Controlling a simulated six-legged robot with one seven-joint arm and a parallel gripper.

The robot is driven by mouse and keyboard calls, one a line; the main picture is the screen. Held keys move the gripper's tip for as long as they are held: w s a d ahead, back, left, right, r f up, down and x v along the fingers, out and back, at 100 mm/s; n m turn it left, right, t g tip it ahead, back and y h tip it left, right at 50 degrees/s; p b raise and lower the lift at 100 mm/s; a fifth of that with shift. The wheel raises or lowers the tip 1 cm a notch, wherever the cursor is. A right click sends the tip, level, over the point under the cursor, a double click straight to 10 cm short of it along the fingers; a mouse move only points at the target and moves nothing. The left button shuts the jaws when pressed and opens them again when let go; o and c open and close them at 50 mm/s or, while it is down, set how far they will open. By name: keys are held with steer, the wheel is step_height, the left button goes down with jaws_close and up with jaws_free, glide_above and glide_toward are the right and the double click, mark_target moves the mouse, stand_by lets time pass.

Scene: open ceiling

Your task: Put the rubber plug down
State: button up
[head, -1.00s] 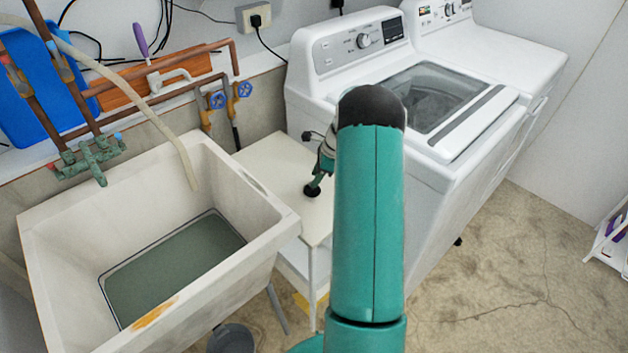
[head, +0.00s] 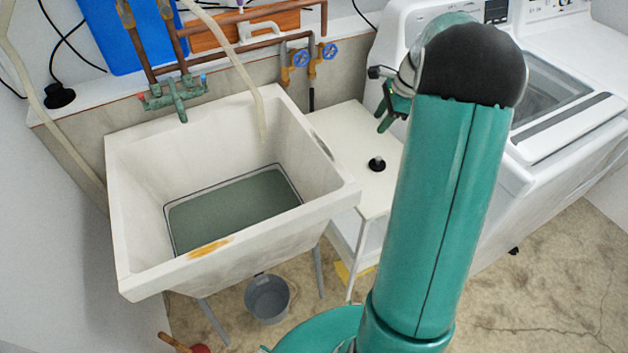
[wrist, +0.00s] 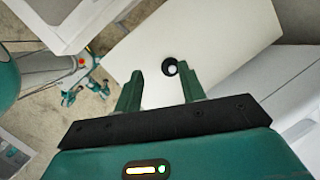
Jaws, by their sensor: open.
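The black rubber plug (head: 377,164) rests on top of the small white table (head: 350,125) between the sink and the washing machine. It also shows in the wrist view (wrist: 170,67), beyond my fingertips and nearer the right one. My gripper (head: 384,118) is above the table and apart from the plug. In the wrist view its two green fingers (wrist: 160,73) are spread and hold nothing. My arm hides part of the table's right side in the head view.
A stone sink (head: 130,205) stands left of the table, the washing machine (head: 560,140) right. A grey bucket (head: 267,300) is under the sink. A black object (head: 60,96) lies on the back ledge. Pipes and blue valves (head: 300,56) run along the wall.

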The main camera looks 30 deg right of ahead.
steer(key=s+a+r+n+h, duration=0.1)
steer(key=s+a+r+n, duration=0.25)
steer(key=a, duration=0.35)
steer(key=s+a+r+n, duration=0.2)
steer(key=a+r+n, duration=0.25)
steer(key=a, duration=0.35)
steer(key=s+a+r+n+h, duration=0.1)
steer(key=s+a+r+n, duration=0.3)
steer(key=a, duration=0.3)
steer(key=s+a+n+t, duration=0.2)
steer(key=s+a+n, duration=0.8)
steer(key=s, duration=0.3)
steer(key=shift+a+r+n+t+h, duration=0.3)
steer(key=shift+r+t, duration=0.1)
